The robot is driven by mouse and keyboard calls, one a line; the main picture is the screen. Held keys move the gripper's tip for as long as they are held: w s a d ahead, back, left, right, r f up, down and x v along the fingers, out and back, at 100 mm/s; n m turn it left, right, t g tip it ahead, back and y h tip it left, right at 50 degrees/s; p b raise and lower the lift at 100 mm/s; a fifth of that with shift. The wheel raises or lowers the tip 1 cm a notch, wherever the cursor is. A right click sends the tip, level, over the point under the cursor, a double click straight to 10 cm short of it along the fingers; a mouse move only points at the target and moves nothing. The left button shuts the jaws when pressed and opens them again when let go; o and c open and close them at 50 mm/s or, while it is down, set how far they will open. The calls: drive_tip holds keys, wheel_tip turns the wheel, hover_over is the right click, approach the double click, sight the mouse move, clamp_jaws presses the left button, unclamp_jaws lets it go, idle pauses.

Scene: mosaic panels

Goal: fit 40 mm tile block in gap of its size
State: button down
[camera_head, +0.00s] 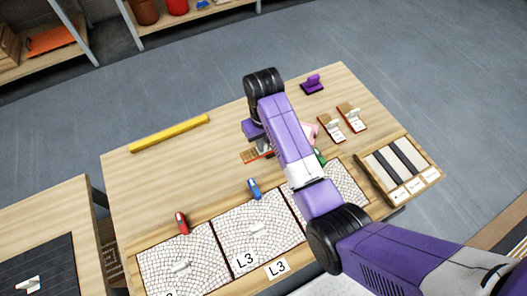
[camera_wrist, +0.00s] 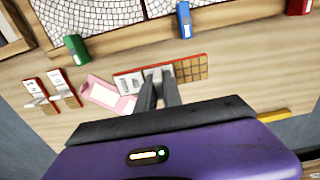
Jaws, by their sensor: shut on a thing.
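A tile block (camera_wrist: 190,70) with brown square tiles, a pale label part and a red edge is between the fingers of my gripper (camera_wrist: 158,82) in the wrist view. My gripper is shut on it. In the head view the block's brown end (camera_head: 256,156) shows left of my arm, over the table; I cannot tell whether it touches the wood. Two other red-edged blocks with pale tops, one (camera_head: 331,126) and another (camera_head: 351,117), lie to the right. Three white mosaic panels, left (camera_head: 200,255), middle (camera_head: 270,232) and right (camera_head: 347,190), line the front. My arm partly hides the right one.
Red (camera_head: 182,222), blue (camera_head: 254,188) and green (camera_head: 320,157) pieces stand along the panels' back edge. A pink piece (camera_wrist: 106,94) lies beside the held block. A yellow bar (camera_head: 170,133), a purple piece (camera_head: 312,84) and a wooden tray (camera_head: 433,174) are also on the table.

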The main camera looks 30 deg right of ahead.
wheel_tip(320, 180, up, 4)
drive_tip(key=shift+r, duration=0.2)
drive_tip(key=s+f, duration=0.3)
drive_tip(key=s, duration=0.4)
drive_tip(key=shift+s+f, duration=0.35)
drive_tip(key=shift+d, duration=0.1)
